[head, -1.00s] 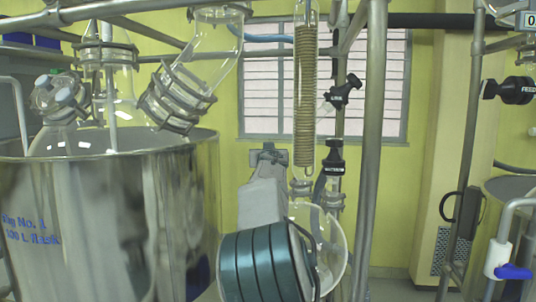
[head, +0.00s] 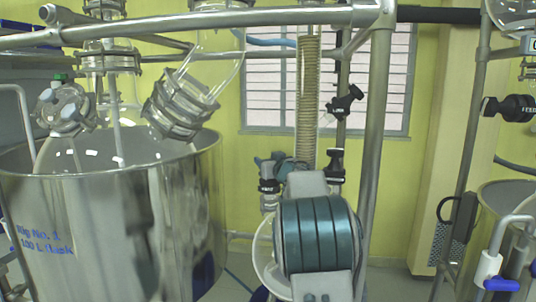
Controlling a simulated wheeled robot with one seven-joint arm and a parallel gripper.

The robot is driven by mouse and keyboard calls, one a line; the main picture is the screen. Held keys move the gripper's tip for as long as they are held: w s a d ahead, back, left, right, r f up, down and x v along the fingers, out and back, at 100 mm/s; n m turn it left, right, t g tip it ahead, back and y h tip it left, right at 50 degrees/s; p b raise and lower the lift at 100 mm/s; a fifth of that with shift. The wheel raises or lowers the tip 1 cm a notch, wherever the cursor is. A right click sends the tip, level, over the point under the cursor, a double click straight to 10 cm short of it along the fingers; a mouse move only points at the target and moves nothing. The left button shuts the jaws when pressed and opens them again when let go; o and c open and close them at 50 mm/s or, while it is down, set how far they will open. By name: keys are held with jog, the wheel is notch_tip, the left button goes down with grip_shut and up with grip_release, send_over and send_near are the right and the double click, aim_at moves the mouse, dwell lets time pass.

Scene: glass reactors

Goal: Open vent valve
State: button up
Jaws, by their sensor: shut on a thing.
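My gripper (head: 279,165) shows only in part, behind the end of my own arm in the middle of the view. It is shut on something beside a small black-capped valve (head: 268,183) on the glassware. This is probably the vent valve, but its label is too small to read and the grip is mostly hidden. Another black valve (head: 335,163) stands just right of my arm. A black valve handle (head: 345,105) sits higher up, tilted, by the coil column.
A large steel vessel (head: 110,225) with glass necks fills the left. A metal frame post (head: 376,150) rises right of my arm, under a top rail (head: 200,20). A glass column with a coil (head: 308,95) stands behind. A blue-handled tap (head: 503,284) is at lower right.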

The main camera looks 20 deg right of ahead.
jog(key=shift+y, duration=0.3)
jog(key=o, duration=1)
jog(key=shift+s, duration=0.1)
jog(key=s+b, duration=0.1)
jog(key=s, duration=1)
jog(key=shift+s+d, duration=0.25)
jog(key=shift+s, duration=0.15)
